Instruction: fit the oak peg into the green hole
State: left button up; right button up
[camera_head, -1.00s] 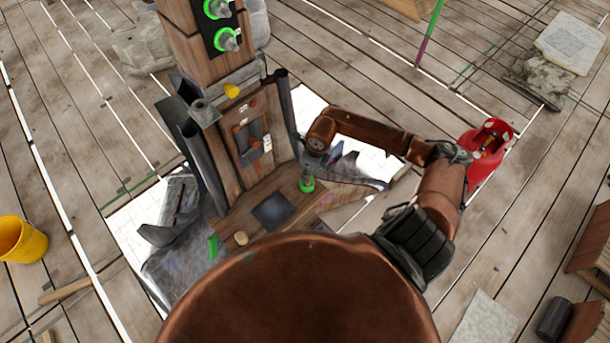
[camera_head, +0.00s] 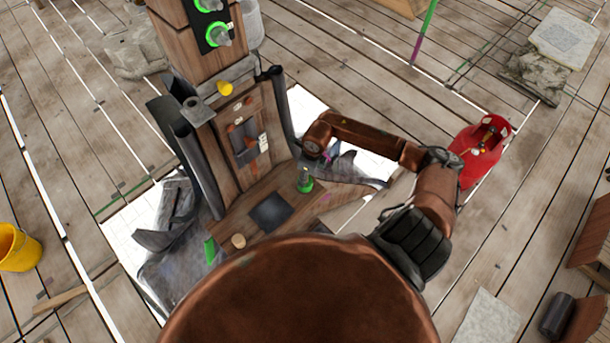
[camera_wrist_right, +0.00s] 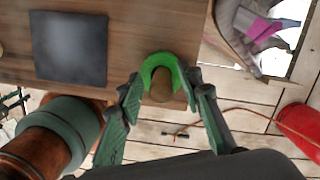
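A bright green ring (camera_wrist_right: 160,64), which I take for the rim of the green hole, shows in the right wrist view at the edge of a wooden shelf. A brown rounded peg (camera_wrist_right: 162,86) covers its lower part and lies between the fingertips of my right gripper (camera_wrist_right: 165,88). I cannot tell whether the fingers touch the peg, or how deep it sits. In the head view a green ring (camera_head: 305,187) with a greyish stem stands on the shelf below my right arm. The right gripper cannot be made out there. My left gripper is not in view.
A dark square pad (camera_head: 271,212) lies on the shelf, with a tan disc (camera_head: 238,241) beside it. A wooden post (camera_head: 238,140) with panels rises behind. A red canister (camera_head: 482,150) stands right and a yellow bucket (camera_head: 17,248) left.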

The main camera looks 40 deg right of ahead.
jog(key=shift+r, duration=0.1)
notch_tip(320, 180, up, 12)
jog(key=s+b, duration=0.1)
jog(key=shift+s+d, duration=0.25)
jog(key=shift+d, duration=0.2)
dwell(0.4)
